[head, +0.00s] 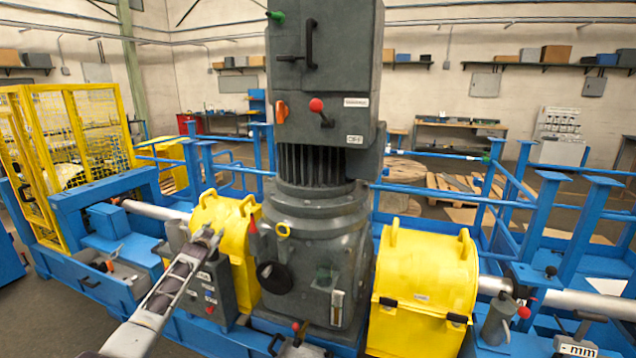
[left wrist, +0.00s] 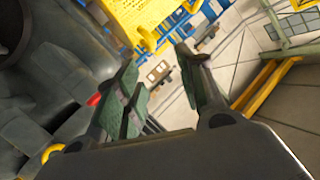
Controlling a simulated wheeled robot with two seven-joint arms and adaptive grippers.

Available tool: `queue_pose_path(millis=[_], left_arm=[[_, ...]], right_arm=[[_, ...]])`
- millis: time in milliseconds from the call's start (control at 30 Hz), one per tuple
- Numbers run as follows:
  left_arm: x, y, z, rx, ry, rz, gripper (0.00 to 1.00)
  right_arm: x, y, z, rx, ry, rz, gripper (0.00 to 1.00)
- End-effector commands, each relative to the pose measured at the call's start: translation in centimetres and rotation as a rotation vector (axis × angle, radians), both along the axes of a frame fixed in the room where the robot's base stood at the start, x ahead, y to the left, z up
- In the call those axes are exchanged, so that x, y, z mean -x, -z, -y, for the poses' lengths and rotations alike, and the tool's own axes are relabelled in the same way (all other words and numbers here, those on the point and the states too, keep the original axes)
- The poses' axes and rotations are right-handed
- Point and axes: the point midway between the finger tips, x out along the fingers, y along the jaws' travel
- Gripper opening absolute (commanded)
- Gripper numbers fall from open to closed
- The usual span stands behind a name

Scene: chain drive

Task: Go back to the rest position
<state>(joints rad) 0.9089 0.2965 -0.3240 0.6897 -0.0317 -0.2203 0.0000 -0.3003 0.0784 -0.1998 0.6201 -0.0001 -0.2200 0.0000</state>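My left gripper (head: 208,234) is at the end of my arm, which reaches in from the bottom left. It is in front of the left yellow cover (head: 212,216), beside the grey motor and gearbox (head: 318,235). In the left wrist view my left gripper (left wrist: 160,72) has its two fingers apart, with nothing between them. Whether it touches anything cannot be told. My right gripper is not in view. The grey control cabinet (head: 345,60) has a red-knobbed lever (head: 317,106) and an orange switch (head: 281,110).
A second yellow cover (head: 420,275) stands right of the gearbox. A small grey box (head: 212,290) with buttons stands close to my left arm. Blue rails (head: 490,190) enclose the machine. A yellow mesh cage (head: 75,130) stands at the left.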

Motion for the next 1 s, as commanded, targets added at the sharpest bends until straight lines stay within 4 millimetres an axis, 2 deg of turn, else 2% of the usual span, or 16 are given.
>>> queue_pose_path(millis=[33,100,267,567,767,1000], left_arm=[[0.7,2.6,0.3,0.013,0.0,-0.028,0.39],[1.6,5.7,0.6,0.029,-0.002,-0.061,0.39],[4.1,12.6,1.4,0.064,-0.004,-0.14,0.39],[10.2,24.9,3.0,0.11,-0.012,-0.284,0.39],[15.3,32.6,4.1,0.135,-0.019,-0.381,0.39],[22.3,41.2,5.6,0.163,-0.026,-0.496,0.39]], right_arm=[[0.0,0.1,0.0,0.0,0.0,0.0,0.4],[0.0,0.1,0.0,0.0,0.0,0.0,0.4],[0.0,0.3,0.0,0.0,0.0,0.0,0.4],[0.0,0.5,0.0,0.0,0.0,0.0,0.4],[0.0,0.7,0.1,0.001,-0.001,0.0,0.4],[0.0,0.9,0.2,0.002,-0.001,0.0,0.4]])
